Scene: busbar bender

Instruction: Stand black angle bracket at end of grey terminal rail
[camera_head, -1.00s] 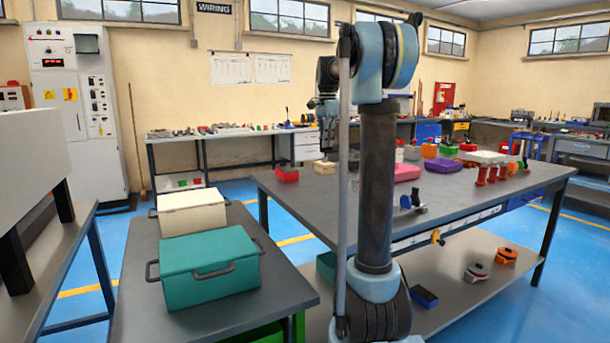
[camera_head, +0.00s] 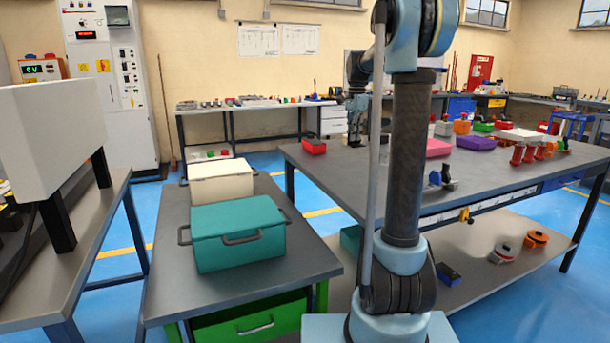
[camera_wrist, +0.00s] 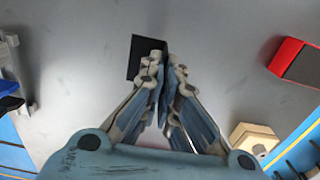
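The black angle bracket (camera_wrist: 145,52) is in the upper middle of the wrist view, at my fingertips. My gripper (camera_wrist: 165,66) points at the grey tabletop with its fingers close together, and a dark upright edge of the bracket shows between them. It appears shut on the bracket; the fingers hide part of it. A light grey strip with dark and blue blocks, seemingly the terminal rail (camera_wrist: 22,72), lies at the left edge of the wrist view, apart from the bracket. In the head view a small blue and grey item (camera_head: 440,180) stands near the table's front edge.
A red box (camera_wrist: 295,62) and a wooden block (camera_wrist: 253,138) lie to the right in the wrist view. Purple box (camera_head: 476,143) and red stands (camera_head: 530,153) occupy the table's right. A teal box (camera_head: 238,235) sits on the nearer left table. Tabletop around the bracket is clear.

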